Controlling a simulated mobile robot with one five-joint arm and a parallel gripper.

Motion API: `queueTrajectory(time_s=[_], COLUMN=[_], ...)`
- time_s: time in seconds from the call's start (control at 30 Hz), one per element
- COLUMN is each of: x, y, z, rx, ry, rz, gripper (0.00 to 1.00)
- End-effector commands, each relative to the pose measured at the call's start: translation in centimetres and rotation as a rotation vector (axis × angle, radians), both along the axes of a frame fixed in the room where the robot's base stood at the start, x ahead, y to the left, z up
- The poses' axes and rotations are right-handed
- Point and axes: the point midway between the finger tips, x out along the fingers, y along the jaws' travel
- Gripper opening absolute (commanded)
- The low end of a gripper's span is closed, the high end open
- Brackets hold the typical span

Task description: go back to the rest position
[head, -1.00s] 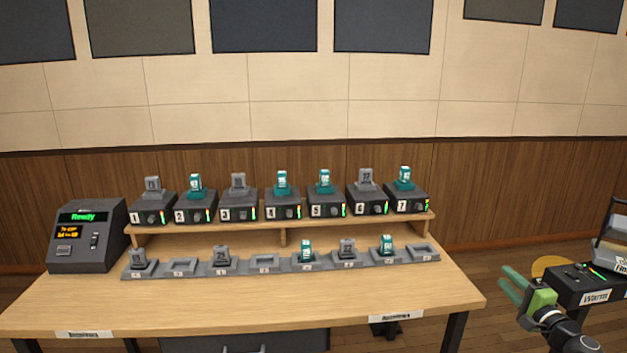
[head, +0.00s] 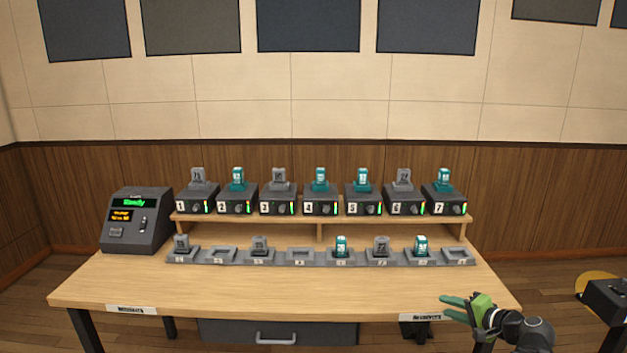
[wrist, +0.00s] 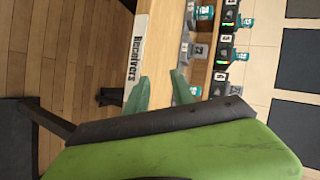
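My gripper (head: 452,307) is at the lower right of the head view, in front of the table's right front corner. Its green fingers point left. In the wrist view the two fingertips (wrist: 161,88) stand apart with nothing between them, so it is open and empty. Beyond them in the wrist view are the table edge with its "Receivers" label (wrist: 136,60) and some teal and grey units. No held thing shows in either view.
The wooden table (head: 270,292) carries a row of grey cradles (head: 300,257), some empty, and a shelf of numbered black boxes (head: 322,204). A dark console (head: 137,222) stands at the left. A dark box (head: 606,298) is at the far right. Floor between is clear.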

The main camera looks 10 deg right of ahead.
Motion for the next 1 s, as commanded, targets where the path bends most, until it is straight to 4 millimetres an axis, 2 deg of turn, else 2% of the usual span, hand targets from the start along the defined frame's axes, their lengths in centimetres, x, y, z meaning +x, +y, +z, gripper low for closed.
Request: queueTrajectory(time_s=[0.03, 0.1, 0.17, 0.2, 0.3, 0.4, 0.6, 0.73, 0.8, 1.0], x=[1.2, 2.0, 2.2, 2.1, 1.0, -0.4, -2.9, -4.3, -4.2, -4.1], y=[3.8, 8.9, 13.0, 15.8, 21.9, 25.9, 30.9, 33.1, 32.5, 32.5], z=[-1.5, -3.9, -5.9, -7.3, -10.2, -12.1, -13.8, -14.1, -10.6, -4.8], rx=[-0.042, -0.117, -0.187, -0.24, -0.387, -0.523, -0.762, -0.911, -0.9, -0.897], ry=[0.06, 0.157, 0.242, 0.3, 0.444, 0.558, 0.725, 0.81, 0.811, 0.808], rz=[0.091, 0.218, 0.329, 0.405, 0.587, 0.722, 0.902, 0.983, 0.972, 0.97], gripper=[0.29, 0.29, 0.29, 0.29, 0.29, 0.29, 0.29, 0.29, 0.29, 0.29])
